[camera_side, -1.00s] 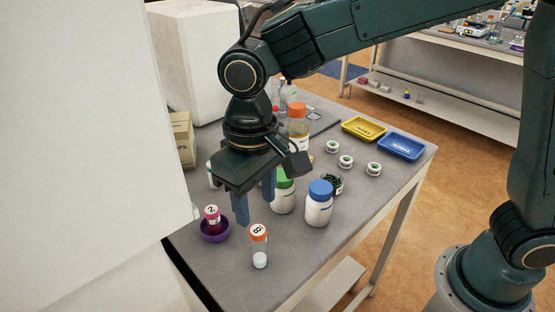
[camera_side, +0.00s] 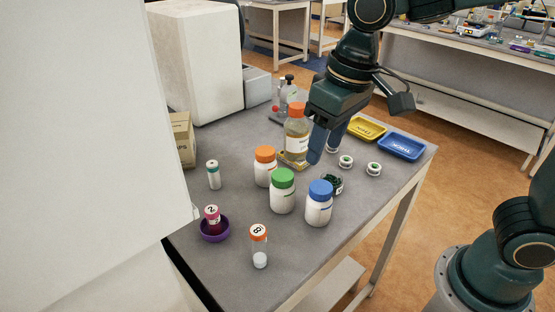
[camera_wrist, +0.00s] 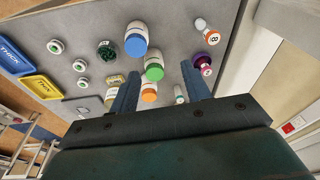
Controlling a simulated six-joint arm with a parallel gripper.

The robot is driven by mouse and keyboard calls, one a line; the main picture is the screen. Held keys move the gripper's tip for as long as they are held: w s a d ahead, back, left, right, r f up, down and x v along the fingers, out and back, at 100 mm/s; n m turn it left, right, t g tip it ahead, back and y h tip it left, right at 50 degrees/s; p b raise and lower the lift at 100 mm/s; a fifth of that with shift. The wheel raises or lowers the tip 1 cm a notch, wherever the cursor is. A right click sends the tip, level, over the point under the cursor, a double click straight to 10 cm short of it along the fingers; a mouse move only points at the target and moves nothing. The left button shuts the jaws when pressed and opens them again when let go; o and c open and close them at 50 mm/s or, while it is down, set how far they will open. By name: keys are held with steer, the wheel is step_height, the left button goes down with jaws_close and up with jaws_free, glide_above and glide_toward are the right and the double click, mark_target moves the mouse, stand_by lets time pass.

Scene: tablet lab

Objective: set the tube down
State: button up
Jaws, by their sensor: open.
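A tube with an orange cap marked 8 (camera_side: 259,247) stands at the front of the bench; it also shows in the wrist view (camera_wrist: 210,37). A pink-capped tube marked 2 (camera_side: 212,216) stands in a purple bowl (camera_side: 214,236). A slim teal-capped tube (camera_side: 213,176) stands farther back on the left. My gripper (camera_side: 326,150) is open, its fingers pointing down near the amber bottle, away from all these tubes. In the wrist view its fingers (camera_wrist: 160,80) are spread with nothing clearly held between them.
White jars with orange (camera_side: 265,168), green (camera_side: 283,193) and blue (camera_side: 319,206) caps stand mid-bench. An amber bottle (camera_side: 297,142) is close beside my gripper.

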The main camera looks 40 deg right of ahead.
steer(key=s+d+m+t, duration=0.1)
steer(key=s+d+t, duration=0.2)
steer(key=s+d, duration=0.9)
steer(key=shift+s+d+r+t+h, duration=0.15)
steer(key=shift+d+r+t+h, duration=0.1)
steer(key=shift+d+t+h, duration=0.25)
stand_by(0.7)
